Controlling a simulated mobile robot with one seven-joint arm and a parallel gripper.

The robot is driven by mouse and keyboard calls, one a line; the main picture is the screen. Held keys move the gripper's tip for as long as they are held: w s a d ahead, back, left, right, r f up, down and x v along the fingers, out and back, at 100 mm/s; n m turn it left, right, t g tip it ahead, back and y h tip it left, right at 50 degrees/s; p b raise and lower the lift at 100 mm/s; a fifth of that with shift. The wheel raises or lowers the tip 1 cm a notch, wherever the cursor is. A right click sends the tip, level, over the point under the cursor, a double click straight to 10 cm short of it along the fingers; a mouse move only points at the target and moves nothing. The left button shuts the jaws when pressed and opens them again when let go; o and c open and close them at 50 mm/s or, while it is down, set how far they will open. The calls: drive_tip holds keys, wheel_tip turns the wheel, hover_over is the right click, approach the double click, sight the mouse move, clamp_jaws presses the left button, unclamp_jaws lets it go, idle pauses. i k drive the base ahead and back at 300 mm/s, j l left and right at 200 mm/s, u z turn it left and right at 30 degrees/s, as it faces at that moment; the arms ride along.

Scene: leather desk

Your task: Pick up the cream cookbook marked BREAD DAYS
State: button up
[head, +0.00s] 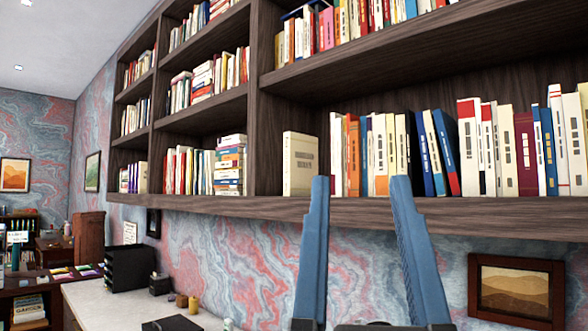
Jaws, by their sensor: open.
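A cream book (300,165) stands upright on the lower wall shelf (240,207), at the left end of the right-hand section. Its broad face shows, with small marks too small to read, so I cannot tell whether it says BREAD DAYS. My gripper (360,182) is open, its two blue fingers pointing up in front of the shelf edge. The gap between the fingers looks empty. The left fingertip shows just right of the cream book and overlaps the space beside it. I cannot tell how far the fingers are from the shelf.
A tight row of books (430,155) stands right of the cream book, with a narrow gap between. More filled shelves (200,100) are above and left. Below is a pale desk top (105,303) with a black file box (130,268). A framed picture (515,290) hangs lower right.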

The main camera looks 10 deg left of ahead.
sight(300, 151)
drive_tip(key=u, duration=0.25)
drive_tip(key=i+j, duration=0.3)
drive_tip(key=i+j+z, duration=0.1)
drive_tip(key=i+j, duration=0.2)
drive_tip(key=i, duration=0.25)
